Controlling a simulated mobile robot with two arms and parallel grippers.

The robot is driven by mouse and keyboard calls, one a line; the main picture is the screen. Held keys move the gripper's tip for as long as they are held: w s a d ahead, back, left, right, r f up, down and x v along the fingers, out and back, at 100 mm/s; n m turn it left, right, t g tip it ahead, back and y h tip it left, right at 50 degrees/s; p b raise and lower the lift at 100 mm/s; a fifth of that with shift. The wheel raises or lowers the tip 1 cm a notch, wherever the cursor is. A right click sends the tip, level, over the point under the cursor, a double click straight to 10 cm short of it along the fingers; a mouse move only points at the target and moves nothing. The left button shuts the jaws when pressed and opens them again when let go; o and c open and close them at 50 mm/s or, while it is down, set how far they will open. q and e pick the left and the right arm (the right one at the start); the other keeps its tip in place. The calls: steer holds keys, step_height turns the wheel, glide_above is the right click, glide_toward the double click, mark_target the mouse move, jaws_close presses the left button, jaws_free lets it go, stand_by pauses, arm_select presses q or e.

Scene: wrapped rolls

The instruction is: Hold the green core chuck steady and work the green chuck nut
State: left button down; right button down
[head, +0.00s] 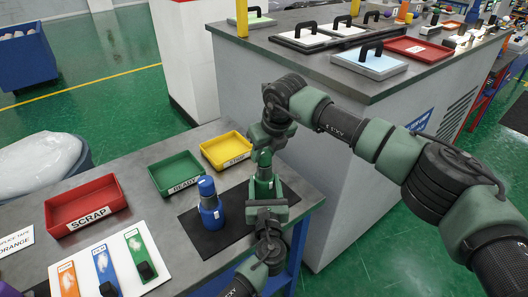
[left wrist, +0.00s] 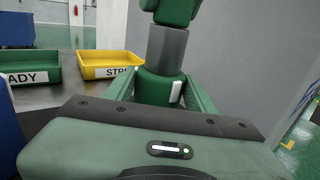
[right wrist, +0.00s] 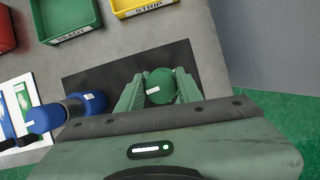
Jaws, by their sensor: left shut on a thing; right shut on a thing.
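The green core chuck (head: 264,188) stands upright near the right end of the table, on a dark mat. My left gripper (head: 266,204) is shut on its lower body. In the left wrist view the green body (left wrist: 155,88) sits between the fingers, with a grey collar above it. The green chuck nut (head: 263,157) is at the top. My right gripper (head: 264,142) comes from above and is shut on the nut. In the right wrist view the round nut top (right wrist: 160,86), with a white mark, is between the fingers. The fingers partly hide both parts.
A blue chuck (head: 210,205) stands upright on the mat (head: 195,236), just left of the green one. Red SCRAP (head: 85,204), green READY (head: 176,173) and yellow STRIP (head: 226,150) trays line the back. A sample board (head: 72,265) lies front left.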

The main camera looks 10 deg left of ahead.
steer(key=m+h, duration=0.1)
steer(key=m, duration=0.2)
steer(key=shift+m, duration=0.4)
steer(key=m+h, duration=0.1)
steer(key=m, duration=0.2)
steer(key=shift+m+t+h, duration=0.3)
steer(key=shift+t+h, duration=0.1)
steer(key=m+h, duration=0.1)
steer(key=m, duration=0.2)
steer(key=m+h, duration=0.1)
steer(key=m, duration=0.2)
steer(key=shift+g, duration=0.3)
steer(key=shift+d, duration=0.1)
steer(key=c, duration=0.9)
jaws_free()
steer(key=shift+c, duration=0.2)
steer(key=v, duration=1.2)
